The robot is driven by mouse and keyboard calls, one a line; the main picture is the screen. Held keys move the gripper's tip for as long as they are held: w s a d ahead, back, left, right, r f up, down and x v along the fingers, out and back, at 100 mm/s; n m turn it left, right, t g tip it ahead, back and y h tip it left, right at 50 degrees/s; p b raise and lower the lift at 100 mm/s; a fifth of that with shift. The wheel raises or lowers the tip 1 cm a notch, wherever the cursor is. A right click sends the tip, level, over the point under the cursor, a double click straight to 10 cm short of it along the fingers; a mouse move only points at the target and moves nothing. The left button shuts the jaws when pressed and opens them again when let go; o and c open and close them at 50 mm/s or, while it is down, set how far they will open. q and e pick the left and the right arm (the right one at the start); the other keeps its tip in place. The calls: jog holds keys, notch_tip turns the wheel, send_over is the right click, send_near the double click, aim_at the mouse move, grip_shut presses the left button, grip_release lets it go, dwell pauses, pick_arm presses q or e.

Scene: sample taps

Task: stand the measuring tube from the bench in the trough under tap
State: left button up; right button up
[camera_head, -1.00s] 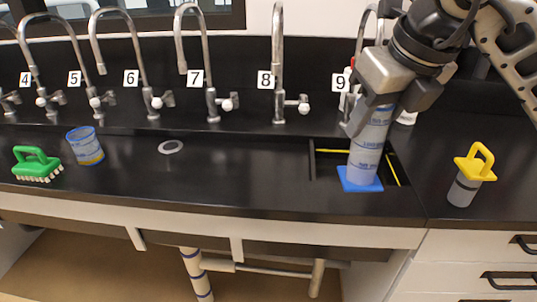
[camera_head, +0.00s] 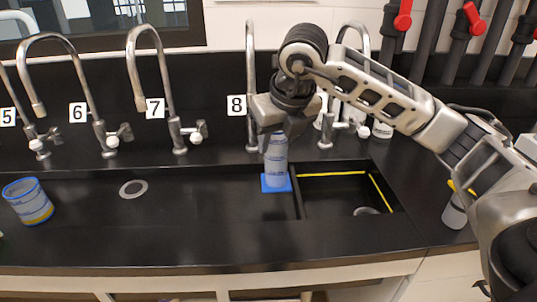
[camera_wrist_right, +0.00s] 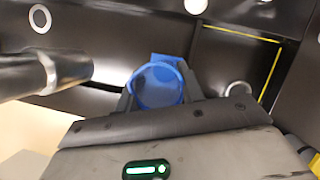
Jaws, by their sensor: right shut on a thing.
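The measuring tube (camera_head: 276,155), a pale translucent cylinder with blue marks and a square blue foot (camera_head: 276,183), is held upright in my right gripper (camera_head: 278,128). The gripper is shut around its upper part. The tube stands in front of tap 8 (camera_head: 251,90), left of the divider of the yellow-lined recess. I cannot tell whether its foot touches the black surface. In the right wrist view, its blue rim (camera_wrist_right: 158,84) is between the fingers, with the foot beyond. My left gripper is not in view.
The recess (camera_head: 340,196) has a drain (camera_head: 366,211). A blue-rimmed beaker (camera_head: 28,202) stands at the left, and another drain (camera_head: 133,188) lies between it and the tube. Tap 7 (camera_head: 180,135) is left of tap 8. A clear container (camera_head: 455,212) is partly hidden behind my right arm.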

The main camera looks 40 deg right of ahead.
aim_at(269, 159)
jog(key=shift+w+a+f, duration=0.1)
jog(key=shift+w+f, duration=0.5)
jog(key=shift+f, duration=0.05)
jog(key=x, duration=0.2)
jog(key=p+x, duration=0.1)
jog(key=x, duration=0.1)
jog(key=shift+s+a+f, duration=0.1)
jog(key=shift+s+a, duration=0.05)
jog(key=shift+s, duration=0.2)
jog(key=shift+f, duration=0.1)
jog(key=shift+f, duration=0.1)
jog(key=o, duration=0.8)
jog(key=shift+f+b, duration=0.1)
jog(key=shift+b, duration=0.2)
jog(key=o, duration=0.4)
